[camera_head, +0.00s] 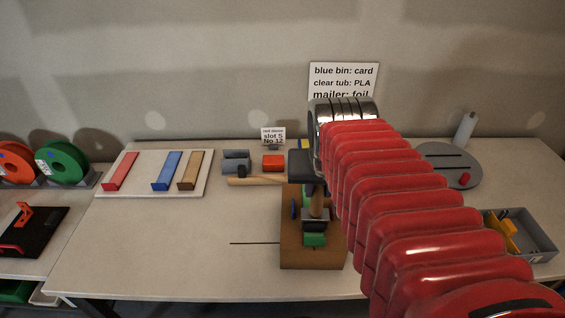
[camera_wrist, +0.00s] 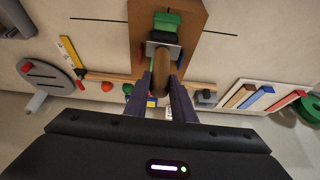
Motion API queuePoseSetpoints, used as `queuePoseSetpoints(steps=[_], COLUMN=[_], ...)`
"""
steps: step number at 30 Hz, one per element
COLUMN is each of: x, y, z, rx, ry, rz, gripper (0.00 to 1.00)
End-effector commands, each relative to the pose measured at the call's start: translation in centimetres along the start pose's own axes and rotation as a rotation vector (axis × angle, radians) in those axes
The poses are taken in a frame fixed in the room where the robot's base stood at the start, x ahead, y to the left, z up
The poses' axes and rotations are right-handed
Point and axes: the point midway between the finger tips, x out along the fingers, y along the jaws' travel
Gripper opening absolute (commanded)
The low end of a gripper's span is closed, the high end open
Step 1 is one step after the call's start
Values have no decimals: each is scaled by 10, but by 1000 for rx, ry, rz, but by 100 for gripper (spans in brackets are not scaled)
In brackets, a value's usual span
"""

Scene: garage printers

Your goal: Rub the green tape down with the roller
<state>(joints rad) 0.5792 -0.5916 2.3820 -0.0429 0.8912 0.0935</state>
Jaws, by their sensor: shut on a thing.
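My gripper (camera_wrist: 160,88) is shut on the wooden handle of the roller (camera_wrist: 162,49). The roller has a grey head, and in the head view (camera_head: 315,223) it sits over the brown board (camera_head: 290,258). The green tape (camera_wrist: 166,20) lies on the board just beyond the roller head in the wrist view. In the head view the green tape (camera_head: 314,240) shows at the near side of the roller. My gripper and arm hide part of the board. I cannot tell whether the roller touches the tape.
A white panel (camera_head: 140,187) with red, blue and tan strips lies left. A grey disc (camera_head: 440,155) and a grey bin (camera_head: 541,244) stand right. Red and grey blocks and a wooden stick (camera_head: 250,181) lie behind the board. The table's front left is mostly clear.

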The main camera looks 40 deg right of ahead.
Motion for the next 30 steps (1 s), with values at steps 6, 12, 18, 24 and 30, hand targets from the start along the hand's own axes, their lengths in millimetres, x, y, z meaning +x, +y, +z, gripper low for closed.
queuePoseSetpoints(steps=[6,12,18,24,30], x=[5,6,6,11,17], y=[0,0,0,0,0], z=[-12,-14,-15,-23,-34], rx=[0,0,0,0,1], ry=[0,1,2,0,1], rz=[0,0,0,0,0], gripper=[0,0,0,0,0])
